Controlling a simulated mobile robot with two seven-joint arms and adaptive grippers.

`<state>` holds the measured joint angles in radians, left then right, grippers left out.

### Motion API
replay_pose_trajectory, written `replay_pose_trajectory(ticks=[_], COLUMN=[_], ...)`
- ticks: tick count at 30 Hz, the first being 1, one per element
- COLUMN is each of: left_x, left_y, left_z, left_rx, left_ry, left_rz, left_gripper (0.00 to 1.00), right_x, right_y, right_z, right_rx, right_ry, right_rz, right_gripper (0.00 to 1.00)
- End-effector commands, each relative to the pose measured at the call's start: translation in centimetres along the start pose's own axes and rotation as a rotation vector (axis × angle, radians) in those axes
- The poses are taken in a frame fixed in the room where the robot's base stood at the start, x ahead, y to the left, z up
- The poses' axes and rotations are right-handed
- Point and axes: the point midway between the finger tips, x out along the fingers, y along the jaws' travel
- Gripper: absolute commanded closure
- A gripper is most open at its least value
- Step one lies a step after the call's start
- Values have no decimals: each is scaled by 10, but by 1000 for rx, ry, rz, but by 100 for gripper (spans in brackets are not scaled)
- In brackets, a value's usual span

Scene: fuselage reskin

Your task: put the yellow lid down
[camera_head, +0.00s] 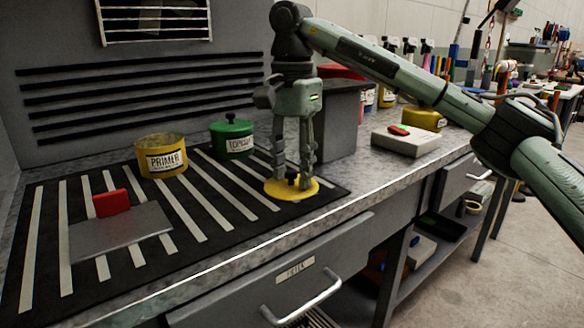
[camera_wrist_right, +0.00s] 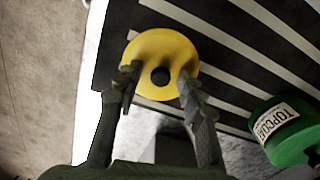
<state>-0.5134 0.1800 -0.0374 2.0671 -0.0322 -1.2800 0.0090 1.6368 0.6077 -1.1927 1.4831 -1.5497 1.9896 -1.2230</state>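The yellow lid (camera_head: 270,190) is a round disc with a small dark knob. It appears to lie flat on the striped black mat (camera_head: 100,260), near its right edge. In the right wrist view the lid (camera_wrist_right: 160,42) is below my fingers with its knob in the middle. My right gripper (camera_head: 293,176) points down over the lid. Its fingertips (camera_wrist_right: 158,76) stand apart on either side of the knob, with a visible gap to it. The open yellow PRIMER can (camera_head: 163,160) stands to the left. My left gripper is out of view.
A green TOPCOAT can (camera_head: 232,140) stands behind the lid. A grey plate with a red handle (camera_head: 112,203) lies on the mat at the left. A grey bin (camera_head: 338,120) and a pale block (camera_head: 405,142) are to the right.

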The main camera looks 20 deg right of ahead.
Motion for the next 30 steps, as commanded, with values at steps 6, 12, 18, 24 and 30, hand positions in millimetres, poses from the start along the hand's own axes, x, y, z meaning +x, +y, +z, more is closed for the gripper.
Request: replay_pose_trajectory(ticks=[6,12,18,24,30], left_x=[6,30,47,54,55], left_y=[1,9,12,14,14], left_z=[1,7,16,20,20], left_rx=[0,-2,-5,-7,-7], left_ry=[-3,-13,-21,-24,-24], left_rz=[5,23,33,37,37], left_gripper=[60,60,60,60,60], right_x=[-34,-81,-112,-122,-122], right_y=[-1,-1,-1,0,0], right_z=[0,0,0,0,0], right_rx=[0,1,1,-1,-1], right_ry=[2,3,2,1,0], right_rz=[-5,-4,-2,0,0], right_gripper=[61,61,61,61,61])
